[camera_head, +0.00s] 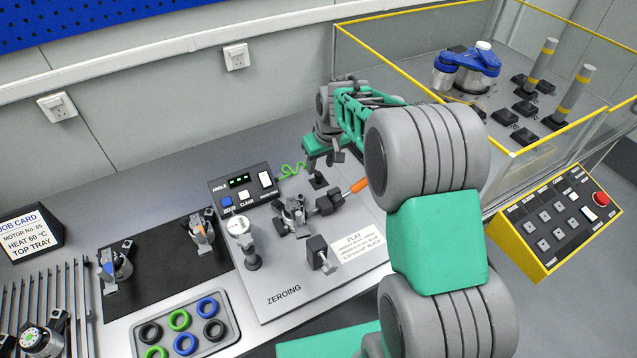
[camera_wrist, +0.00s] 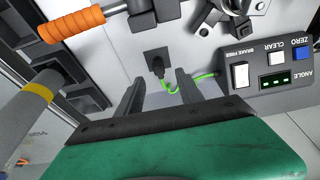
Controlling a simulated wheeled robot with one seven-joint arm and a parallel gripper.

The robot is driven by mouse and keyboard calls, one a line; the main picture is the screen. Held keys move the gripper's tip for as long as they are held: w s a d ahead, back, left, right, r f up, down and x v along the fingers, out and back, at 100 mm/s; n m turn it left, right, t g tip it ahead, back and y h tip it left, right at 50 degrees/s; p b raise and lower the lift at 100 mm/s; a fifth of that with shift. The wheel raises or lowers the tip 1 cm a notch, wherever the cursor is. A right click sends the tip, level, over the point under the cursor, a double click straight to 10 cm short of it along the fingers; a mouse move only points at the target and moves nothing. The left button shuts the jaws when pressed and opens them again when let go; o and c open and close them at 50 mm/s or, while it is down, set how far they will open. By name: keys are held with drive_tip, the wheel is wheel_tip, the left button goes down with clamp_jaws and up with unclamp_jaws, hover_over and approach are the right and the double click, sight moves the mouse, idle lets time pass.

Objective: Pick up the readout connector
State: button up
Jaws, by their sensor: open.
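The readout connector (camera_wrist: 158,70) is a small black plug with a green cable. In the wrist view it stands on a dark square base (camera_wrist: 155,54), and its cable (camera_wrist: 190,84) curls right to the angle readout box (camera_wrist: 270,75). My gripper (camera_wrist: 160,84) is open, with one finger to each side of the connector in that view and nothing held.
An orange-handled tool (camera_head: 358,186) lies close to the right of the base. A small motor fixture (camera_head: 294,215) and a grey post (camera_head: 320,252) stand in front. A yellow-edged clear enclosure (camera_head: 420,85) is at the right. A ring tray (camera_head: 185,328) is front left.

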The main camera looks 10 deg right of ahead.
sight(318, 174)
drive_tip(key=p+x, duration=0.1)
drive_tip(key=x, duration=0.5)
drive_tip(key=shift+w+f, duration=0.1)
drive_tip(key=shift+f, duration=0.1)
drive_tip(key=shift+c, duration=0.4)
clamp_jaws()
drive_tip(key=shift+r, duration=0.1)
